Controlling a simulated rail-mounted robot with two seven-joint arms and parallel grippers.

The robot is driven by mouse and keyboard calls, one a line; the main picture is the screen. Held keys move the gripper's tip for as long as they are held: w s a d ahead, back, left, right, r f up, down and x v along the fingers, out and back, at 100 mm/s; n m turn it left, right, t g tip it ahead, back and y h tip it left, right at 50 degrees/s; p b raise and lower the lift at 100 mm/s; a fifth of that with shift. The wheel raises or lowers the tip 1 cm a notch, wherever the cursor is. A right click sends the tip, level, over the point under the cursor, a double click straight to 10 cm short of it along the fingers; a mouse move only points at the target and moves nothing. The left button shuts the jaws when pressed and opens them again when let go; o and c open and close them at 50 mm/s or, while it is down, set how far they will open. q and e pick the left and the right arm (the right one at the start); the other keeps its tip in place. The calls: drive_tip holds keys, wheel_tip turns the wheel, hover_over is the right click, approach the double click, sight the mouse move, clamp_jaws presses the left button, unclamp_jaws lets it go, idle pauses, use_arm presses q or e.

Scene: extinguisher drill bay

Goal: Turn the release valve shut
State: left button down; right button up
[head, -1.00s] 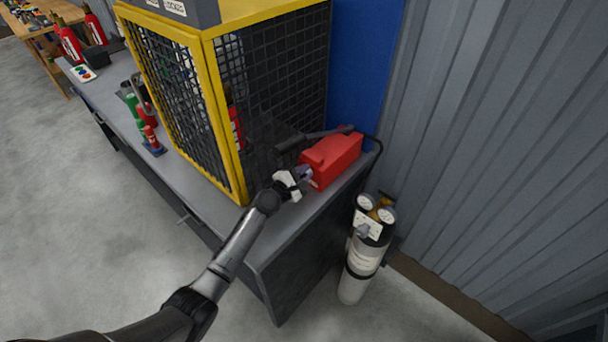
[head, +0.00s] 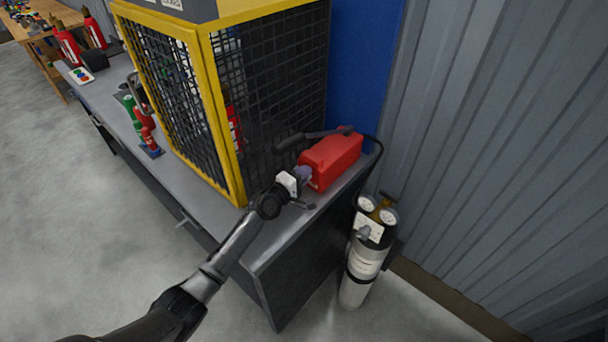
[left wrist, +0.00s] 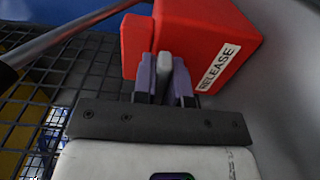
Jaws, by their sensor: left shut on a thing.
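The red pump body (head: 333,160) with a "RELEASE" label sits on the grey bench beside the mesh cage, and it fills the upper part of the left wrist view (left wrist: 190,45). The release valve shows in the left wrist view as a pale grey piece (left wrist: 164,66) standing out from the red body. My left gripper (head: 303,175) is at the near end of the pump. Its purple fingers (left wrist: 165,80) are shut on the valve, one on each side. In the head view the fingers hide the valve. My right gripper is not in view.
A yellow-framed mesh cage (head: 238,165) stands close left of the pump. The black pump lever (head: 290,142) lies above it. A black hose runs from the pump's far end. A cylinder with gauges (head: 364,258) stands on the floor right of the bench (head: 262,240).

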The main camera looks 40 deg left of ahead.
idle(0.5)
use_arm(q)
drive_tip(key=c, duration=1.2)
unclamp_jaws()
drive_tip(key=shift+o, duration=0.2)
drive_tip(key=shift+s, duration=0.5)
drive_tip(key=s, duration=0.3)
drive_tip(key=s+p, duration=0.1)
drive_tip(key=s, duration=0.3)
drive_tip(key=s+p, duration=0.1)
drive_tip(key=s, duration=0.3)
drive_tip(key=shift+s+a, duration=0.2)
drive_tip(key=shift+a, duration=0.15)
drive_tip(key=shift+s, duration=0.65)
